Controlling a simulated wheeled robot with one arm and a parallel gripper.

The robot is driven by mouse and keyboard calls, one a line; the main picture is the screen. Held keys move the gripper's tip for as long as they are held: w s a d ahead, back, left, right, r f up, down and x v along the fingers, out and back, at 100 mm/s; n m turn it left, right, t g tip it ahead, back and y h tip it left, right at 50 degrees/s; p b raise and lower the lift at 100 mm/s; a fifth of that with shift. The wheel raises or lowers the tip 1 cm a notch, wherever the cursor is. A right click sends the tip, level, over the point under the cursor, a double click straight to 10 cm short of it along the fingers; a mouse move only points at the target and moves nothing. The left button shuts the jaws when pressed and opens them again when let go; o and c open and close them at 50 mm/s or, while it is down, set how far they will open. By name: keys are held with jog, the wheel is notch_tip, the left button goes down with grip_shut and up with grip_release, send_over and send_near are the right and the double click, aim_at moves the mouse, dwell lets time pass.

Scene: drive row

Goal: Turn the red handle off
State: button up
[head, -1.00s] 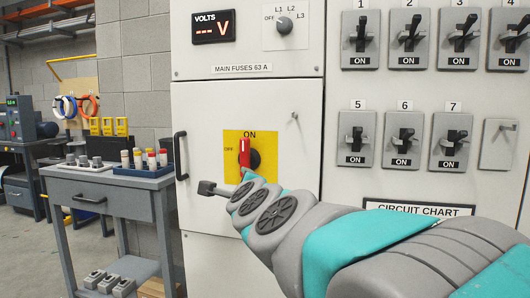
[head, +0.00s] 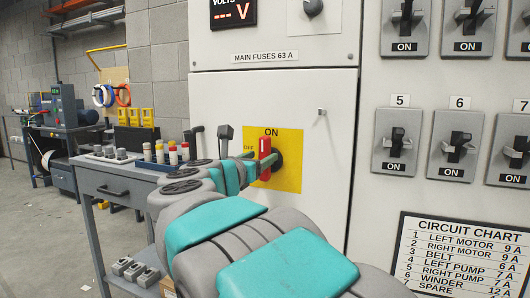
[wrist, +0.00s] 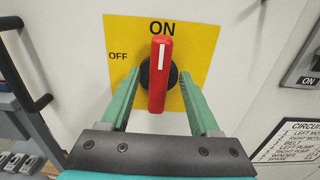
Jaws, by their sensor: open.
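The red handle (wrist: 160,72) sits on a black round hub on a yellow plate (wrist: 203,32) marked ON at the top and OFF at the left. It stands upright, its white line pointing at ON. In the head view the red handle (head: 265,158) shows just past my arm. My gripper (wrist: 158,92) is open, with one green finger on each side of the handle and a visible gap at both sides in the wrist view. In the head view my gripper (head: 262,166) is partly hidden by the handle and my wrist.
The cabinet door has a black pull handle (wrist: 32,55) at the left. Breaker switches (head: 397,142) and a circuit chart (head: 465,255) are at the right. A grey bench (head: 112,190) with fuses stands at the left, with open floor beyond.

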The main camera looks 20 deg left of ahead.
aim_at(262, 156)
jog(key=shift+w+d, duration=0.1)
jog(key=shift+w, duration=1.55)
grip_shut()
